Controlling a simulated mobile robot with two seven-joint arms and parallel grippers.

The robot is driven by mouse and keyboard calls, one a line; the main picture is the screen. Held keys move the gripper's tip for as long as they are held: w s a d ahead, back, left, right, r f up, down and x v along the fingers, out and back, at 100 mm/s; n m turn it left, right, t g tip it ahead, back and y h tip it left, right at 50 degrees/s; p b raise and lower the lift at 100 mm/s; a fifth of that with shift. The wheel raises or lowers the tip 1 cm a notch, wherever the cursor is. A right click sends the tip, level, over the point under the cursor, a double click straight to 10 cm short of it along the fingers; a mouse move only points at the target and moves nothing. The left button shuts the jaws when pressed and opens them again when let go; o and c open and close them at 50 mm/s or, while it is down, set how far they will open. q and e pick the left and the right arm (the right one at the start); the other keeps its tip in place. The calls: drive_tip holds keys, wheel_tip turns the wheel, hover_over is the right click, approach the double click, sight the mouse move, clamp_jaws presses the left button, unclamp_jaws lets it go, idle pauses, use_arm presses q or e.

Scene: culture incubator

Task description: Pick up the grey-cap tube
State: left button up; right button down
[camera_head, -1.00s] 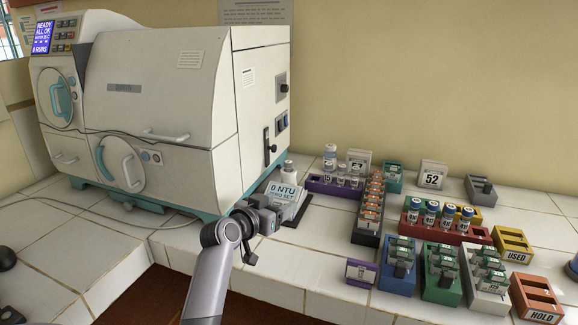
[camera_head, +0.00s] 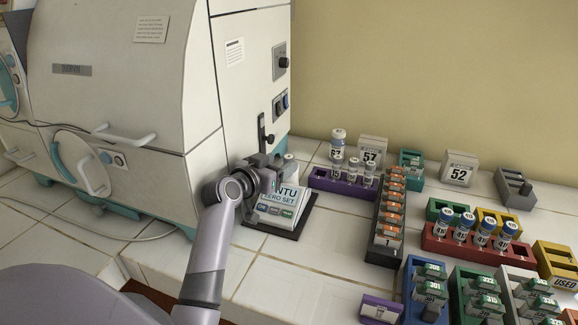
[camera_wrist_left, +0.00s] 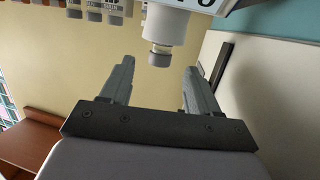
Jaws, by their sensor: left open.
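A grey-cap tube (camera_wrist_left: 159,54) sticks out of a white cylindrical holder (camera_wrist_left: 166,25) on the turbidity meter in the left wrist view. My left gripper (camera_head: 272,172) is open beside the white meter (camera_head: 280,218) in the head view and hides part of it. In the left wrist view the open fingers (camera_wrist_left: 159,74) point toward the tube, with the cap in line with the gap between them. No contact shows. The tube itself is mostly hidden behind my gripper in the head view. My right gripper is not in view.
The large white incubator (camera_head: 130,90) stands close at the left. Bare tiles (camera_head: 330,240) lie between.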

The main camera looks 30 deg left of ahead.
sight(292, 156)
use_arm(q)
drive_tip(key=shift+w+a+f+p, duration=0.1)
drive_tip(key=shift+w+f+p, duration=0.1)
drive_tip(key=shift+w, duration=0.95)
drive_tip(key=shift+w+f+p, duration=0.2)
drive_tip(key=shift+w, duration=1)
drive_tip(key=shift+w+a+f+p, duration=0.1)
drive_tip(key=shift+w+f+p, duration=0.1)
drive_tip(key=shift+w, duration=0.95)
drive_tip(key=c, duration=1)
